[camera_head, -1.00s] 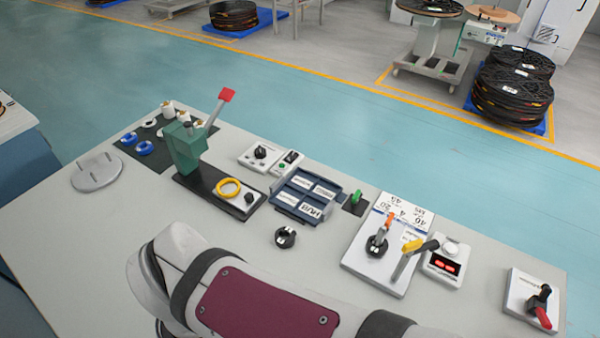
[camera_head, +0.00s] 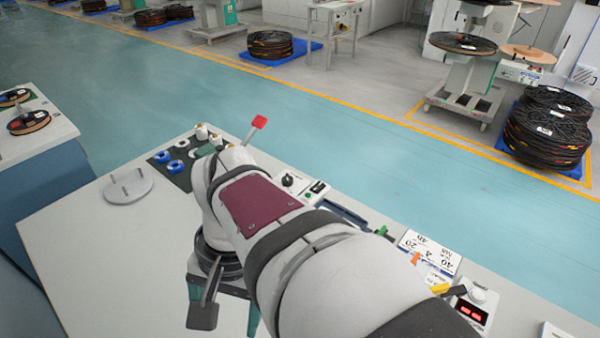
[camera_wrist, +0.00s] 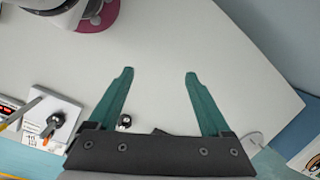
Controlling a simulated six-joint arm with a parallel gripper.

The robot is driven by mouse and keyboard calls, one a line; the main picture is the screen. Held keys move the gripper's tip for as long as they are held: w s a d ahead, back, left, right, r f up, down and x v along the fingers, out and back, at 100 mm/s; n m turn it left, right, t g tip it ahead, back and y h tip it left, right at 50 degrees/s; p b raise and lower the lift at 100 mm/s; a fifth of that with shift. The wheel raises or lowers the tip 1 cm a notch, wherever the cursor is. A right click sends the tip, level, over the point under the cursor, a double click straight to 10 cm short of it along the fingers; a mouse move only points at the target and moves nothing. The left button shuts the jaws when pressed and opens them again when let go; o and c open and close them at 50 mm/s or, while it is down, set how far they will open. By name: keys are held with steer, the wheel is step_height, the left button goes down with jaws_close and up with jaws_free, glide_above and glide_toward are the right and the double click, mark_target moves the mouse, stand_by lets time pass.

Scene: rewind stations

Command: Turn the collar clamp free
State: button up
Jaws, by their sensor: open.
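A white panel (camera_head: 428,243) on the table carries an orange lever (camera_head: 416,259) and a yellow one (camera_head: 438,288); my arm hides its lower part. In the wrist view the panel (camera_wrist: 62,105) is at the left, with a black round collar (camera_wrist: 54,121) and the orange lever on it. I cannot tell for certain that this collar is the clamp. A small loose black ring (camera_wrist: 124,121) lies on the table, seen just inside the left finger. My gripper (camera_wrist: 160,73) is open and empty, with bare tabletop beyond its teal fingertips. It is apart from the panel.
A grey disc with pegs (camera_head: 128,187) lies at the table's left. Blue and white rings (camera_head: 172,164) sit at the back left. A box with red displays (camera_head: 472,308) stands right of the panel. The table's left front (camera_head: 110,260) is bare.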

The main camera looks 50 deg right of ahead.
steer(key=w+d+m, duration=0.3)
steer(key=d+m, duration=0.2)
steer(key=d, duration=0.4)
steer(key=m+t+h, duration=0.1)
steer(key=m+t, duration=0.2)
steer(key=m, duration=1.1)
glide_above(416, 257)
steer(key=w+a, duration=0.5)
steer(key=a, duration=0.1)
step_height(416, 257, down, 2)
steer(key=s+d+f+m+t+h, duration=0.1)
steer(key=s+d+f+m, duration=0.15)
steer(key=s, duration=0.35)
steer(key=s+d+f+m, duration=0.1)
steer(key=s+d+m, duration=0.1)
steer(key=s+d, duration=0.3)
steer(key=x, duration=0.9)
steer(key=a+x, duration=0.1)
steer(key=x, duration=0.4)
steer(key=shift+s+f, duration=0.2)
steer(key=shift+f, duration=0.15)
steer(key=shift+w+f, duration=0.15)
steer(key=shift+f, duration=0.15)
jaws_close()
